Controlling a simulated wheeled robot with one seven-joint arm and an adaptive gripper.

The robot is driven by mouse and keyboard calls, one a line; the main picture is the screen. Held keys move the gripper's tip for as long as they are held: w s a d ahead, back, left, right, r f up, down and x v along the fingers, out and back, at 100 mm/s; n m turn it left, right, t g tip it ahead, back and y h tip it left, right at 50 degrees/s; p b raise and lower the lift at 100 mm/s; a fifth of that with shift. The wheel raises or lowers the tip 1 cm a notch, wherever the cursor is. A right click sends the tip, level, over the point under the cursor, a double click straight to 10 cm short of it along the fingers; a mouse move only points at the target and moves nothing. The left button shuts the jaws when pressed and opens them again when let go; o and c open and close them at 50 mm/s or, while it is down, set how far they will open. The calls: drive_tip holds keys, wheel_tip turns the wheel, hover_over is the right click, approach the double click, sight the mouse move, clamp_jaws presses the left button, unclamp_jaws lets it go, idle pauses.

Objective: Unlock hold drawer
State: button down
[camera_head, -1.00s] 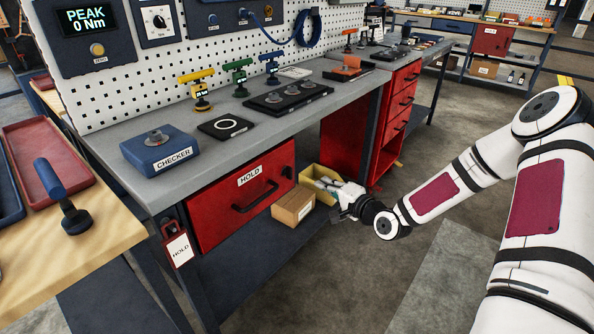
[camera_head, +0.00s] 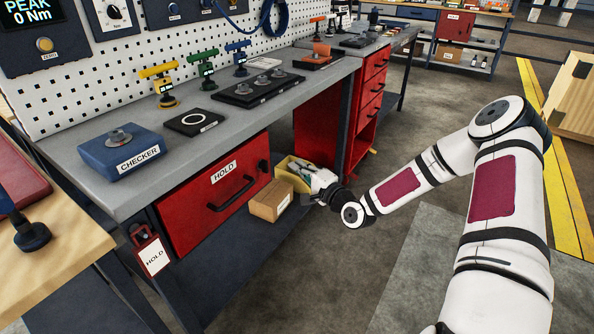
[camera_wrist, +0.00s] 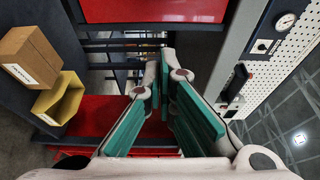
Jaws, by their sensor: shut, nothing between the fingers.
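The red HOLD drawer (camera_head: 190,205) is shut under the left end of the grey workbench. It has a white HOLD label, a black bar handle (camera_head: 232,194) and a small dark lock or knob (camera_head: 263,165) near its upper right corner. A red padlock-shaped tag marked HOLD (camera_head: 152,253) hangs at the bench's front left leg. In the wrist view my teal-padded fingers (camera_wrist: 160,70) are shut and empty. The drawer's lock cannot be made out there.
A cardboard box (camera_head: 271,202) and a yellow bin (camera_head: 290,177) sit on the lower shelf beside my gripper. A red drawer cabinet (camera_head: 368,118) stands further right. The blue checker (camera_head: 120,152) and several tools are on the bench top. The floor in front is clear.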

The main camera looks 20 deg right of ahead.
sight(264, 166)
drive_tip(key=b+x, duration=0.1)
drive_tip(key=x, duration=0.7)
drive_tip(key=shift+s+a, duration=1.5)
drive_tip(key=shift+s, duration=0.1)
